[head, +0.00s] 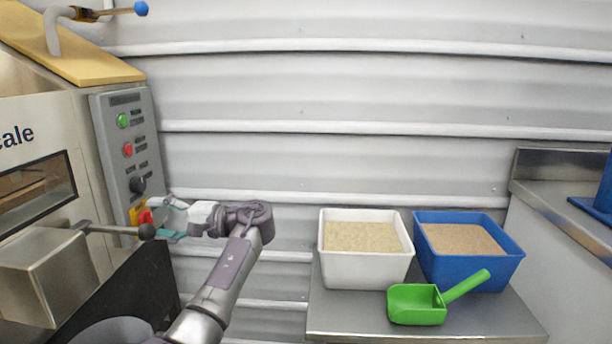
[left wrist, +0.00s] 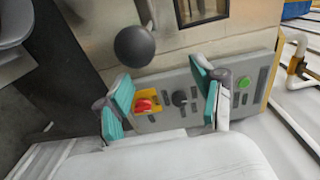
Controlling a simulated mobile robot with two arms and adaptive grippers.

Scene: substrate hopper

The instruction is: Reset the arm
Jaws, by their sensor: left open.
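My left gripper (head: 171,219) is in front of the machine's control panel (head: 126,160) at the left of the head view. In the left wrist view its two teal-padded fingers (left wrist: 163,105) stand wide apart with nothing between them touching both pads. The red emergency button on its yellow base (left wrist: 147,104) and a black knob (left wrist: 180,98) show beyond the open fingers. Whether a finger touches the panel I cannot tell. A lever with a black ball (head: 147,231) sticks out just below and left of the gripper. My right gripper is not in view.
A metal table (head: 340,322) at the right holds a white bin (head: 365,268), a blue bin (head: 470,272), both with granular material, and a green scoop (head: 417,306). A steel counter (head: 560,165) stands at far right. The corrugated wall (head: 330,90) is behind.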

